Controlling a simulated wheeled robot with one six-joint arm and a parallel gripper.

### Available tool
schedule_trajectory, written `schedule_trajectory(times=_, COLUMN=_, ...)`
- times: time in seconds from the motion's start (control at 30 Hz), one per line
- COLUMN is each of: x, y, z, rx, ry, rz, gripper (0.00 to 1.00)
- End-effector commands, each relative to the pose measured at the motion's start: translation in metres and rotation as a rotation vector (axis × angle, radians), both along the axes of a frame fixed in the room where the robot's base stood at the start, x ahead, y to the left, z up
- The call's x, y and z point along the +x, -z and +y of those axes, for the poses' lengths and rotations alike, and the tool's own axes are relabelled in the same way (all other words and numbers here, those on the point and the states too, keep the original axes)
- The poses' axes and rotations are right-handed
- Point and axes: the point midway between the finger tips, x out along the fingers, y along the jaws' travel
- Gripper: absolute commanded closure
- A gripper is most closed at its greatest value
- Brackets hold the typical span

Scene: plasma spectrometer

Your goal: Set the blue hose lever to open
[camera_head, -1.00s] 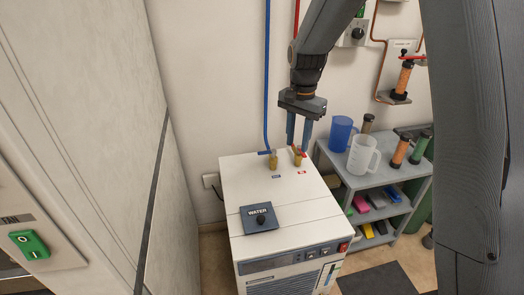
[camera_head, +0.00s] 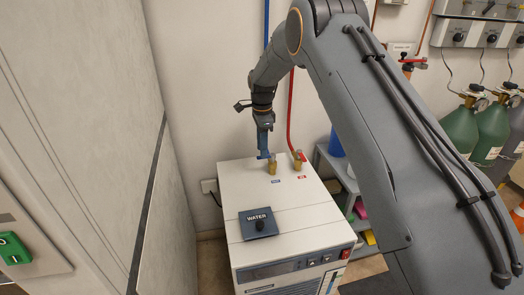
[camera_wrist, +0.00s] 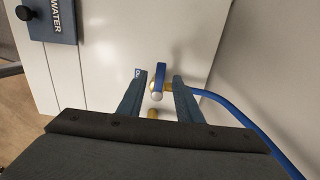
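The blue hose lever (camera_head: 262,155) is a small blue handle on a brass valve (camera_head: 272,166) at the back of the white chiller top. In the wrist view the lever (camera_wrist: 161,74) is a short blue bar between my two fingertips, with the brass fitting just below it. The blue hose (camera_wrist: 215,102) runs off to the right there. My gripper (camera_wrist: 159,78) is open, with a finger on each side of the lever and visible gaps. In the head view my gripper (camera_head: 264,150) points down at the valve and partly covers the hose behind.
The red hose lever (camera_head: 303,157) on its brass valve stands close on the right. A WATER panel with a black knob (camera_head: 259,224) is at the chiller's front. A wall is close behind, a tall cabinet is left, and a shelf unit (camera_head: 336,172) is right.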

Motion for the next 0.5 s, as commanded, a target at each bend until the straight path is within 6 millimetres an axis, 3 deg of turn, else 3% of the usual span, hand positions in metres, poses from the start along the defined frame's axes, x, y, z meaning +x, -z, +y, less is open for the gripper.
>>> schedule_trajectory(times=0.2, x=0.000, y=0.018, z=0.000, rx=0.000, ry=0.000, rz=-0.001, gripper=0.68)
schedule_trajectory(times=0.5, x=0.000, y=0.021, z=0.000, rx=0.000, ry=0.000, rz=-0.002, gripper=0.68)
